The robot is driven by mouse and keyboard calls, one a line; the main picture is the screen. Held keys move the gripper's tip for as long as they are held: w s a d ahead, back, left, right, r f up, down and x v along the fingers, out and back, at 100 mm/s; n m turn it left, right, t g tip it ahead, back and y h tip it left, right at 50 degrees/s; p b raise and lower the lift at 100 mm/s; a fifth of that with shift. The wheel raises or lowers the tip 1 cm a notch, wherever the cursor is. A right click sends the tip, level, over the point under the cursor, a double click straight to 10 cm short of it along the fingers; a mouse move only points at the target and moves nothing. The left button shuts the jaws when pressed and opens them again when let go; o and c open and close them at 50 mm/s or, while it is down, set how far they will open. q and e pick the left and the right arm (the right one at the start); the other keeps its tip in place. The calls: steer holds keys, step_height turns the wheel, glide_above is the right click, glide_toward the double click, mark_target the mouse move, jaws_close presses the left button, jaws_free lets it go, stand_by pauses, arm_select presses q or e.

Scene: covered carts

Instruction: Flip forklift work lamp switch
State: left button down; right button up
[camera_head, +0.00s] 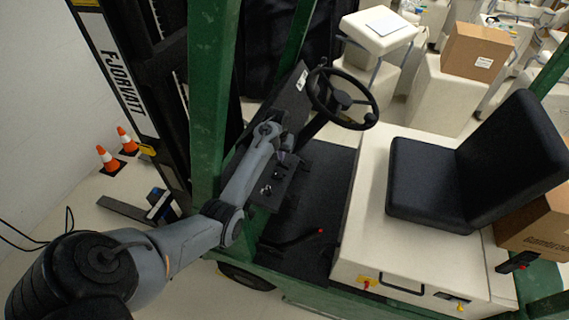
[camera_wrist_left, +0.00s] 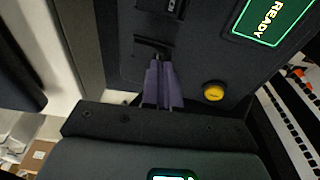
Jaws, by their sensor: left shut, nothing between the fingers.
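The forklift's dark dash panel (camera_head: 272,183) stands left of the steering wheel, with small switches and knobs on it. In the left wrist view the panel (camera_wrist_left: 200,60) fills the upper middle. It carries one rocker switch (camera_wrist_left: 173,8) at the top edge and a second recessed switch (camera_wrist_left: 150,45) below it. I cannot read which is the work lamp switch. My left gripper (camera_head: 287,158) is shut and empty in front of the panel. In the wrist view its fingertips (camera_wrist_left: 158,62) overlap the lower recess; I cannot tell whether they touch. My right gripper is out of view.
A yellow button (camera_wrist_left: 213,92) and a lit READY display (camera_wrist_left: 272,18) are right of the fingers. The steering wheel (camera_head: 342,98) is close on the right of my arm. The seat (camera_head: 425,182) is further right.

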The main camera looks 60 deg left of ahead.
arm_select(q)
steer(key=shift+f, duration=0.5)
steer(key=shift+r+p, duration=0.65)
steer(key=shift+r, duration=2.9)
steer(key=shift+f, duration=0.1)
